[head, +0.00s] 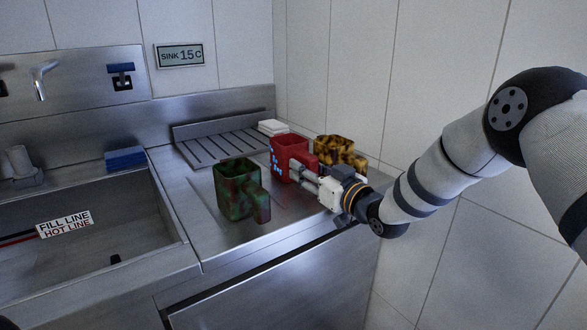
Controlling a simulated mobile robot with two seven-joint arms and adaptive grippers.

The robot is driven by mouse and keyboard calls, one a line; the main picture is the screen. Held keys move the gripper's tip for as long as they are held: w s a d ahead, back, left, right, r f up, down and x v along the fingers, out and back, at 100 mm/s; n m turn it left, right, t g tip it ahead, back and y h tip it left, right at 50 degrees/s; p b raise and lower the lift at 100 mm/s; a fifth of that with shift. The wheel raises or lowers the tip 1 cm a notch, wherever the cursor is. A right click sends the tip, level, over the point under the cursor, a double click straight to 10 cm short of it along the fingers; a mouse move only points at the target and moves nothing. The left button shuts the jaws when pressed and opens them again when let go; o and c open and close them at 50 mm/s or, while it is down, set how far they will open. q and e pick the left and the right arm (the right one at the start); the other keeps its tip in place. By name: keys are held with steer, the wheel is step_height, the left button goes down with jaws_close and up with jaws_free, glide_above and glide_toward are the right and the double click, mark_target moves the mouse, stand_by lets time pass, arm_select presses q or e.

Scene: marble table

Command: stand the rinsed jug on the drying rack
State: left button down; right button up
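Three jugs stand upright on the steel counter right of the sink. A mottled green and dark red jug (236,192) is nearest, with its handle toward the front right. A red jug (289,157) with blue marks stands behind it. A yellow and black spotted jug (336,148) stands at the back right, partly hidden. The slotted drying rack (215,150) lies behind the jugs and is bare over most of its slots. My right gripper (306,179) is at the red jug's handle side; whether its fingers close on the handle is unclear. My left gripper is out of view.
A sink basin (95,225) with a fill line label is at the left. A blue sponge (125,158) lies on its back edge near grey cups (18,161). A white stack (272,127) sits at the rack's right end. A tiled wall closes off the right.

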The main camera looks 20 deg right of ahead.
steer(key=shift+r, duration=0.1)
jaws_close()
